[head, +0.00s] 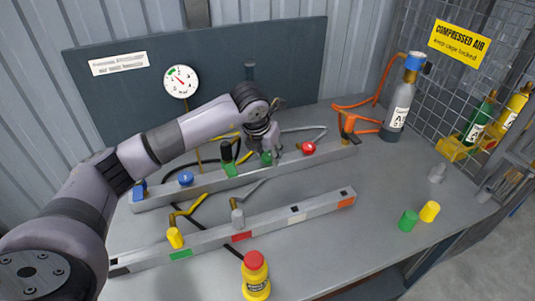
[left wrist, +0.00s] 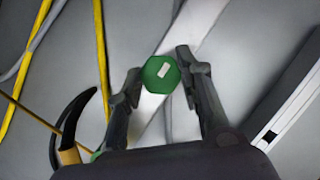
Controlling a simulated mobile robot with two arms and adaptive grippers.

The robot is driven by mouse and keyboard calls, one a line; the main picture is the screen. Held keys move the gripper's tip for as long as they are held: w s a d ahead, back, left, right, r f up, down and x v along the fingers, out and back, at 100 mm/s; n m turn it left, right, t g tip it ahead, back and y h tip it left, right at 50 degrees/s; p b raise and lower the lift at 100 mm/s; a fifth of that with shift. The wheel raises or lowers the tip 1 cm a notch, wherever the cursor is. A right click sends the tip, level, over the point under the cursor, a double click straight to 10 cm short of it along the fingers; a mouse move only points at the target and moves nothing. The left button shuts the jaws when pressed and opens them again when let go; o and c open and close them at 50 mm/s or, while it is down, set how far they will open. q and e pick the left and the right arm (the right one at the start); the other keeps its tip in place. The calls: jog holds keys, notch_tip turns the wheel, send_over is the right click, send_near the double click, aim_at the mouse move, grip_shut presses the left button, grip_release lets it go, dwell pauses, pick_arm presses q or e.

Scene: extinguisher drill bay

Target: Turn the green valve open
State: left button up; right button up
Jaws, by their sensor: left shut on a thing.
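The green valve (left wrist: 161,74) is a round green knob with a pale mark on top, in the left wrist view. It sits over the light rail, between the two fingers of my left gripper (left wrist: 159,66), which is shut on it. In the head view, my left gripper (head: 266,150) comes down over the back rail (head: 205,186), and a bit of green shows beneath it. The fingers hide most of the knob there. My right gripper is not in view.
A blue knob (head: 186,178) and a red knob (head: 308,148) sit along the back rail. A black handle (head: 227,151) stands close left of my gripper. A yellow bottle (head: 256,277) with a red cap stands in front. The right of the bench holds loose caps.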

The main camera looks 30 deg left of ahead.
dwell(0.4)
pick_arm(q)
jog(key=o, duration=1.2)
jog(key=shift+c, duration=0.2)
jog(key=v, duration=1.2)
